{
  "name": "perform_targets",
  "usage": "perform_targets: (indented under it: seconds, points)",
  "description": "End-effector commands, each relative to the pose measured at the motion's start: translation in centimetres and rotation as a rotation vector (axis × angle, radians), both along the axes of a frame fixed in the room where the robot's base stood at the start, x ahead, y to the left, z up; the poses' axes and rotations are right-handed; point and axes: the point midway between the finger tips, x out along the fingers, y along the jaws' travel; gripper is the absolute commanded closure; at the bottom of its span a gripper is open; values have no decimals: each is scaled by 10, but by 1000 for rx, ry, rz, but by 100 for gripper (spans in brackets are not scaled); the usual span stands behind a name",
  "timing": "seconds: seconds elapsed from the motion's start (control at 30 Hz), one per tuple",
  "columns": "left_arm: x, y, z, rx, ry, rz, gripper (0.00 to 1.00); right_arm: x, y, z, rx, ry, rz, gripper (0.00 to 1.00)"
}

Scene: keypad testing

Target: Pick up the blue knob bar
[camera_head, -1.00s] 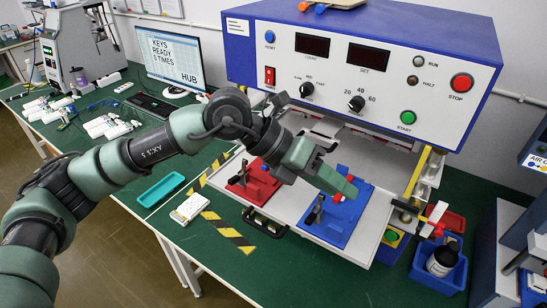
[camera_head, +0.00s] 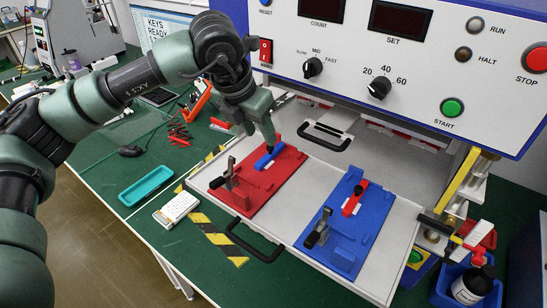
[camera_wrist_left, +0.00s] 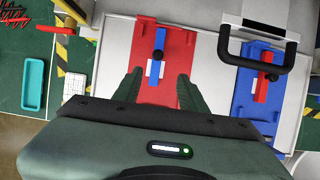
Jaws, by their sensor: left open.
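The blue knob bar (camera_head: 266,159) lies on the red fixture plate (camera_head: 250,196), on the left side of the light grey tray. In the left wrist view the bar (camera_wrist_left: 160,40) stands lengthwise near the top, with a black knob on it. My left gripper (camera_head: 269,138) comes down over the bar's back end in the head view. My right gripper is not in view.
A red bar (camera_head: 354,199) lies on the blue fixture plate (camera_head: 342,236) to the right. A control panel (camera_head: 400,60) overhangs behind. A teal tray (camera_head: 146,186) and a white box (camera_head: 176,210) lie left.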

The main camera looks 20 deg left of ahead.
Motion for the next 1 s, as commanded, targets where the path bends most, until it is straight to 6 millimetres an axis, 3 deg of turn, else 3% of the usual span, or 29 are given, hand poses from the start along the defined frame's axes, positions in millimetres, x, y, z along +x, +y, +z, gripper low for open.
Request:
perform_targets:
  seconds: [0.1,0.2,0.47,0.7,1.0]
  points:
    - [1,0,-15,1,1,0,58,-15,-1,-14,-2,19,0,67]
    - [3,-1,-21,2,3,1,58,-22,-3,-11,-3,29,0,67]
    - [15,-4,-44,2,5,0,58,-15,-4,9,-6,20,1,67]
    - [30,-8,-77,1,3,0,58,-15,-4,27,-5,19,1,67]
    - [32,-8,-84,0,0,0,58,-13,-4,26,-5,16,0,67]
